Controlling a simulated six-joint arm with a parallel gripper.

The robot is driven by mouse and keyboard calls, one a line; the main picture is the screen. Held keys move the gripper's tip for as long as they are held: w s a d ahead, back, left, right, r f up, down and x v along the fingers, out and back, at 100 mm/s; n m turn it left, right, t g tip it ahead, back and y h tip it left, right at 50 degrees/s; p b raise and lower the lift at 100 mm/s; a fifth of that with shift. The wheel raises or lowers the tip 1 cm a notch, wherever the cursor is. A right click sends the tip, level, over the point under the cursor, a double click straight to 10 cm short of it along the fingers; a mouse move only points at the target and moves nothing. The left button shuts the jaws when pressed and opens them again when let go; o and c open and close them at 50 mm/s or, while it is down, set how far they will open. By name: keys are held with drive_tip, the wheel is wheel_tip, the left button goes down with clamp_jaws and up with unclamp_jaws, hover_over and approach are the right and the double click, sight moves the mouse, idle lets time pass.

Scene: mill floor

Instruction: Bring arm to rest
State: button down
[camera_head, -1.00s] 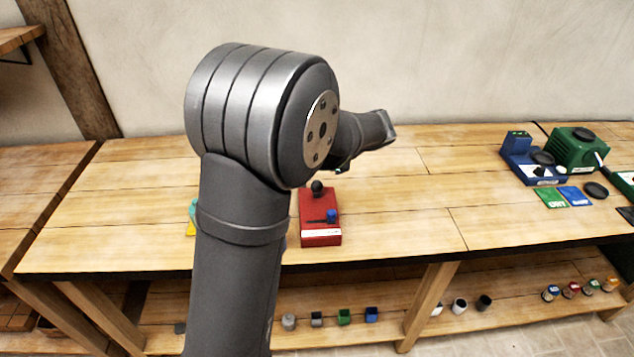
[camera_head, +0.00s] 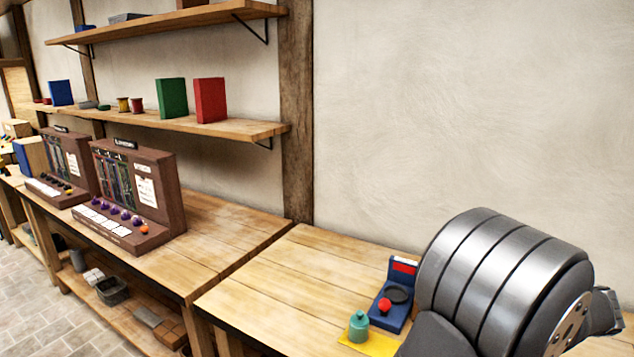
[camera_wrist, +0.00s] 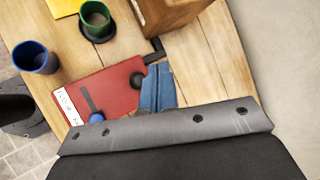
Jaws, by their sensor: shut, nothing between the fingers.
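My arm stands at the lower right of the head view, with its large grey joint in front of the bench. The gripper end is mostly hidden behind that joint there. In the wrist view my gripper (camera_wrist: 158,88) shows as two blue fingers close together, shut and empty, beyond a grey bolted housing. The fingers appear beside a red box (camera_wrist: 105,92) with a black ball knob and a blue lever. I cannot tell how high they are above the bench.
The wrist view shows a blue cup (camera_wrist: 35,58), a green cup (camera_wrist: 95,18) and a brown wooden block (camera_wrist: 175,12). In the head view, a blue device (camera_head: 393,305) and a teal bottle (camera_head: 358,327) sit near my arm. Brown panels (camera_head: 138,190) stand on the left bench.

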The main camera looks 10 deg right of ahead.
drive_tip(key=shift+r, duration=0.9)
drive_tip(key=shift+f, duration=0.1)
drive_tip(key=shift+f, duration=3.35)
wheel_tip(320, 180, up, 7)
wheel_tip(320, 180, down, 6)
drive_tip(key=shift+r, duration=0.6)
wheel_tip(320, 180, up, 6)
drive_tip(key=a+g, duration=0.1)
drive_tip(key=a, duration=0.1)
drive_tip(key=shift+s+n+g+y, duration=0.3)
drive_tip(key=shift+s+g, duration=0.05)
drive_tip(key=shift+g, duration=0.05)
